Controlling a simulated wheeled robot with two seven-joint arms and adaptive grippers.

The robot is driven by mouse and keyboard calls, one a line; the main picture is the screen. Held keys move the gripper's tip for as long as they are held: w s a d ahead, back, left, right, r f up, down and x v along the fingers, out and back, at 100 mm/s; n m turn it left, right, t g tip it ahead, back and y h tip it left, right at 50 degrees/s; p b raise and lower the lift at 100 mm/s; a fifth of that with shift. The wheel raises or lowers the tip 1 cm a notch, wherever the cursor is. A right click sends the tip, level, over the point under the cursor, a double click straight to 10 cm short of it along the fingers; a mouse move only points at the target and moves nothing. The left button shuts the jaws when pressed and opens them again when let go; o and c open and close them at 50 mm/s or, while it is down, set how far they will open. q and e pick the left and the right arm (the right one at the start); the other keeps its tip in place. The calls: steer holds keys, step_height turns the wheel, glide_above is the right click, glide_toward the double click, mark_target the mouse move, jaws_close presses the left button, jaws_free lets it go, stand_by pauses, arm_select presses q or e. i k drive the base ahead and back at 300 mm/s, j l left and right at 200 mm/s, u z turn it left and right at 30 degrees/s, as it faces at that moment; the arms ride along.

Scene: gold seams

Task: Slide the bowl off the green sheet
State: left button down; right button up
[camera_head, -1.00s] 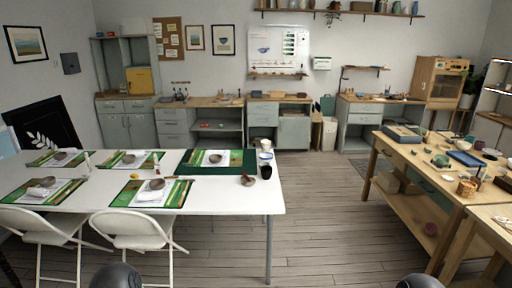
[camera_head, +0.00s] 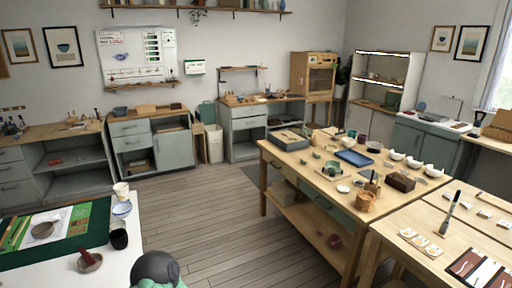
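A grey-brown bowl (camera_head: 42,230) sits on a white paper and a green patterned mat, above a dark green sheet (camera_head: 92,236) on the white table at the lower left. A second small brown bowl (camera_head: 88,262), with a dark red stick-like piece at it, is close to the sheet's near edge; I cannot tell whether it touches the sheet. Neither gripper shows in this view.
A black cup (camera_head: 118,236), a blue-white bowl (camera_head: 122,209) and a pale cup (camera_head: 121,191) stand along the white table's right side. A wooden workbench (camera_head: 300,172) with bowls and tools stands right. Wooden floor (camera_head: 205,220) lies clear between them.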

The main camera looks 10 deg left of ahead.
mark_target(41, 228)
steer(key=i+u, duration=0.25)
steer(key=i, duration=0.3)
steer(key=i+u, duration=0.25)
steer(key=i, duration=0.3)
steer(key=i+l+u, duration=0.25)
steer(key=i, duration=0.3)
steer(key=i+l+u, duration=0.25)
steer(key=i, duration=0.3)
steer(key=i+u, duration=0.3)
steer(key=i, duration=0.2)
steer(key=i+u, duration=0.3)
steer(key=i, duration=0.2)
steer(key=i+l+u, duration=0.25)
steer(key=i, duration=0.25)
steer(key=i+l+u, duration=0.3)
steer(key=i, duration=0.15)
